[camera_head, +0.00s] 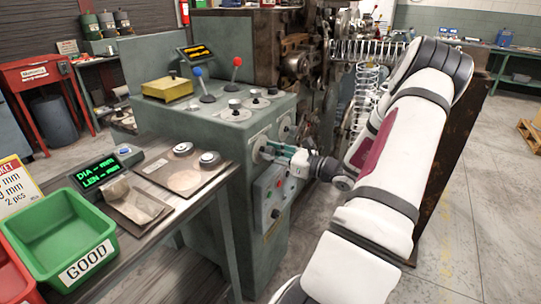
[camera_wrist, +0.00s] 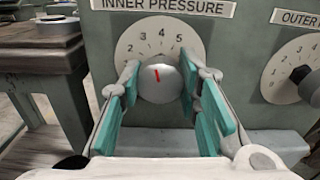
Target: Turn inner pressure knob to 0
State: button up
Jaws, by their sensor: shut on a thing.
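The inner pressure knob (camera_wrist: 160,92) is a round grey knob with a red mark, in the middle of the wrist view. Its numbered white dial (camera_wrist: 129,47) sits under the "INNER PRESSURE" label (camera_wrist: 150,6). The red mark points nearly straight up, leaning slightly left, around the 3 to 4 side of the scale. My gripper (camera_wrist: 159,85) has its teal-padded fingers on both sides of the knob and is shut on it. In the head view my gripper (camera_head: 275,151) reaches the front of the green machine cabinet (camera_head: 225,160); the knob is mostly hidden there.
The outer pressure knob (camera_wrist: 302,75) is close by on the right. Below my gripper is a button panel (camera_head: 270,197). Levers (camera_head: 235,68) stand on the cabinet top. A table (camera_head: 200,196) with a green bin (camera_head: 55,240) stands at left.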

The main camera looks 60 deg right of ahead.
jog(key=n+b, duration=0.3)
jog(key=n, duration=0.2)
jog(key=shift+f+n, duration=0.15)
jog(key=shift+n, duration=0.15)
jog(key=n+b, duration=0.5)
jog(key=b, duration=0.1)
jog(key=shift+n, duration=0.3)
jog(key=n+b, duration=0.3)
jog(key=b, duration=0.2)
jog(key=shift+f+n, duration=0.15)
jog(key=shift+n, duration=0.15)
jog(key=n+b, duration=0.3)
jog(key=b, duration=0.2)
jog(key=shift+b, duration=0.4)
jog(key=n+b, duration=0.3)
jog(key=b, duration=0.2)
jog(key=shift+r+n+b, duration=0.25)
jog(key=shift+n+b, duration=0.05)
jog(key=shift+b, duration=0.15)
jog(key=o, duration=1.2)
jog(key=shift+s, duration=0.1)
